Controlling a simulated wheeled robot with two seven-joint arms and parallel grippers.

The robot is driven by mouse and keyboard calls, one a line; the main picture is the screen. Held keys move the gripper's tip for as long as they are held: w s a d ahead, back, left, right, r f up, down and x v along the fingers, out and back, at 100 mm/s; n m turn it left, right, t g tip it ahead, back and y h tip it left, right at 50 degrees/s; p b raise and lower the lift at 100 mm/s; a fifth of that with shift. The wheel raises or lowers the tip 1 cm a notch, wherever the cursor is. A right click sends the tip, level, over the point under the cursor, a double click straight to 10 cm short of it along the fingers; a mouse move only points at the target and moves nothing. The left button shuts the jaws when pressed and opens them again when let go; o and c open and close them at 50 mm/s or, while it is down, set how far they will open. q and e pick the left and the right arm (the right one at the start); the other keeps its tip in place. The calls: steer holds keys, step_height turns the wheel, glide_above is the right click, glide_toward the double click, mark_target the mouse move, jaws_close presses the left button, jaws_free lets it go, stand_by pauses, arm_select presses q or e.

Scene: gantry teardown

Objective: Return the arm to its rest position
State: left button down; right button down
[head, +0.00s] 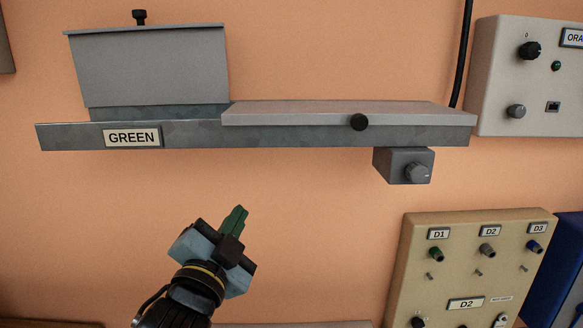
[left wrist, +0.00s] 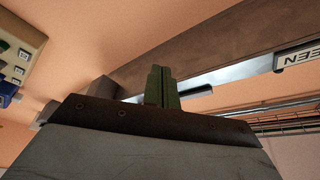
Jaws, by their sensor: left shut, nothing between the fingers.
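My left gripper (head: 236,218) is in the lower left-middle of the head view, in front of the orange wall and below the grey rail labelled GREEN (head: 190,135). Its green fingers are together with nothing between them, pointing up and slightly right. In the left wrist view the shut fingers (left wrist: 162,88) point toward the underside of the rail (left wrist: 215,40). Bare wall shows around the fingers in the head view, so they look apart from the rail. My right gripper is in neither view.
A grey box (head: 150,68) stands on the rail's left part, and a light cover (head: 300,112) with a black knob lies on its right. A small knob box (head: 403,165) hangs below. A beige panel (head: 475,255) and a grey control box (head: 540,95) are at right.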

arm_select(q)
steer(key=s+a+f+n+g+y, duration=0.1)
steer(key=s+a+f+n+g, duration=0.2)
steer(key=f, duration=0.5)
steer(key=s+a+f+n+g+y, duration=0.2)
steer(key=s+a+f+g, duration=0.15)
steer(key=f, duration=0.35)
steer(key=s+a+f+n+g+y, duration=0.15)
steer(key=s+f, duration=0.25)
steer(key=f, duration=0.4)
steer(key=s+a+f+n+g, duration=0.2)
steer(key=s+a+f+g, duration=0.15)
steer(key=s+f, duration=0.4)
steer(key=s+a+f+n+g, duration=0.2)
steer(key=s+f+g, duration=0.3)
steer(key=s, duration=0.6)
step_height(320, 180, down, 33)
steer(key=s+g+b, duration=0.1)
steer(key=b, duration=0.9)
steer(key=s+a+f+b, duration=0.1)
steer(key=s+f+b, duration=0.3)
steer(key=s+f, duration=0.4)
steer(key=s+a+f+g+b, duration=0.1)
steer(key=s+f+b, duration=0.3)
steer(key=s+f, duration=0.4)
step_height(320, 180, down, 7)
steer(key=shift+s+a+r, duration=0.15)
steer(key=shift+s+a, duration=0.05)
steer(key=shift+s, duration=0.15)
